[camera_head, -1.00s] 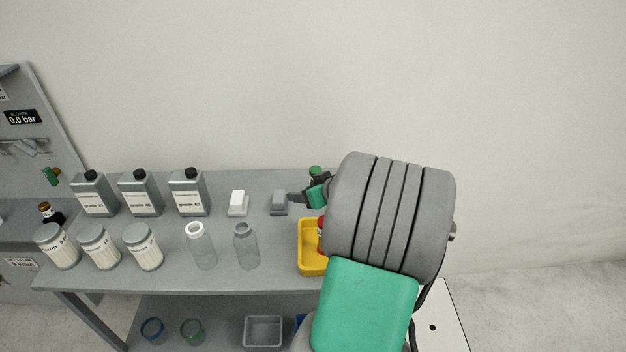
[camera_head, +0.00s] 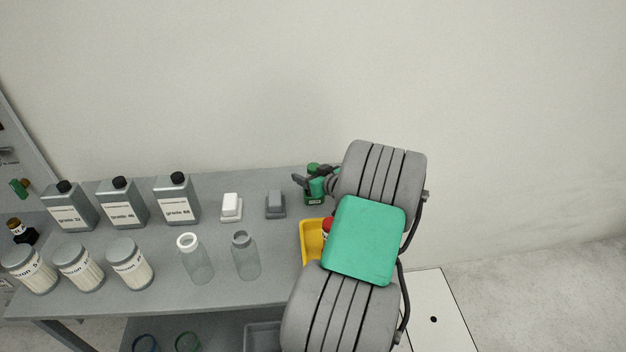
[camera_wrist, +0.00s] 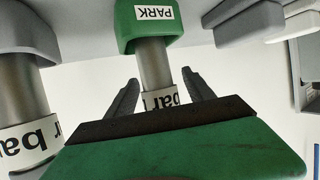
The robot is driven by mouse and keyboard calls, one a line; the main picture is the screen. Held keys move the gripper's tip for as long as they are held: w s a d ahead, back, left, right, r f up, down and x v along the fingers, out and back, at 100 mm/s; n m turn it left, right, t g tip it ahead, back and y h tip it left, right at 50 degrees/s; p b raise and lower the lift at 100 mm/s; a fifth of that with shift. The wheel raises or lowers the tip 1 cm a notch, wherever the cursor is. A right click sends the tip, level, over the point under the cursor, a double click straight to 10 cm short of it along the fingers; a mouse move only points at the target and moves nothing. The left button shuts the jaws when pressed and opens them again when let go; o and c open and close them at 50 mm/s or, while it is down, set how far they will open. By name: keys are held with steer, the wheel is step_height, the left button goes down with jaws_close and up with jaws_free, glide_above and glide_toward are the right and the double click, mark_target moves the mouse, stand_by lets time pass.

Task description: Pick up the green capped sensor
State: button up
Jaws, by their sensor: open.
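The green capped sensor shows in the wrist view as a metal cylinder (camera_wrist: 153,62) with a white "bar" label, standing in a green holder (camera_wrist: 128,28) marked PARK. In the head view its green cap (camera_head: 313,168) shows at the table's back right, above the green holder (camera_head: 314,199). My gripper (camera_wrist: 160,82) is open, with one finger on each side of the cylinder and visible gaps. The cap is hidden in the wrist view. In the head view my arm partly covers this spot.
Another labelled cylinder (camera_wrist: 18,90) stands in a grey holder close beside my gripper. A grey block (camera_head: 275,205) and a white block (camera_head: 231,208) sit to the left. A yellow bin (camera_head: 311,240) is in front, partly behind my arm. Bottles and jars fill the table's left.

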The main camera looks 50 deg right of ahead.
jaws_close()
stand_by(0.7)
